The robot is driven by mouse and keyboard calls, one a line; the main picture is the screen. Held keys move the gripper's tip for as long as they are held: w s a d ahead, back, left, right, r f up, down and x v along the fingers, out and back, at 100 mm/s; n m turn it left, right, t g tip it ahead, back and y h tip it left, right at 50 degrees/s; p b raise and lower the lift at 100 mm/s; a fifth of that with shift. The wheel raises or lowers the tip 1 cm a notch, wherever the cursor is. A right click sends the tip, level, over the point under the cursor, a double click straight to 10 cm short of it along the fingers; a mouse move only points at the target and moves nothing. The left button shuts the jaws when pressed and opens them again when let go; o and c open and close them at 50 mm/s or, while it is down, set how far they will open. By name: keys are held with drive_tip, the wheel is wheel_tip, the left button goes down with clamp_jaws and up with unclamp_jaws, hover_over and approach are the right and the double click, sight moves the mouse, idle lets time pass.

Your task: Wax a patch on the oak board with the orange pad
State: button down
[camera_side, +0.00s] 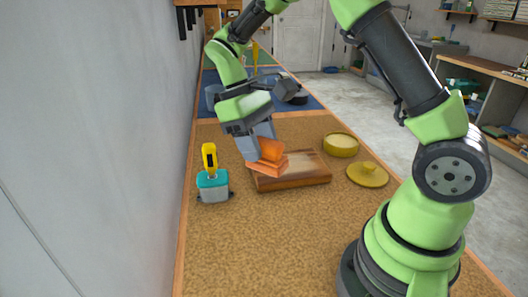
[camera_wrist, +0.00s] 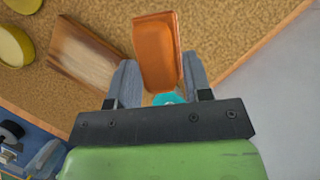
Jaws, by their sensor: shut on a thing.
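The orange pad (camera_side: 267,157) is between the fingers of my gripper (camera_side: 255,143), which is shut on it. In the wrist view the pad (camera_wrist: 156,50) sits between my gripper's fingers (camera_wrist: 160,82). The oak board (camera_wrist: 85,58) lies to its left there, with a paler, whitish patch on its top.
A teal and grey holder (camera_side: 213,187) with a yellow-handled tool (camera_side: 209,157) stands left of the board, close to the wall. The cork mat (camera_side: 270,245) is clear in front. A blue mat (camera_side: 285,103) with dark items lies farther back.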

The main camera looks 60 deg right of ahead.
drive_tip(key=w+d+f+n+h, duration=0.25)
drive_tip(key=d+n, duration=0.25)
drive_tip(key=d, duration=0.6)
drive_tip(key=s+d+f+n+t+h, duration=0.15)
drive_tip(key=d+n, duration=0.25)
drive_tip(key=d, duration=0.5)
drive_tip(key=s+d+f+n+t, duration=0.1)
drive_tip(key=s+d+n+t, duration=0.2)
drive_tip(key=d, duration=0.6)
drive_tip(key=s+d+f+n, duration=0.1)
drive_tip(key=s+d+n, duration=0.1)
drive_tip(key=d+n, duration=0.5)
drive_tip(key=shift+m, duration=0.8)
drive_tip(key=shift+x, duration=3.05)
drive_tip(key=shift+f, duration=0.5)
wheel_tip(320, 180, up, 7)
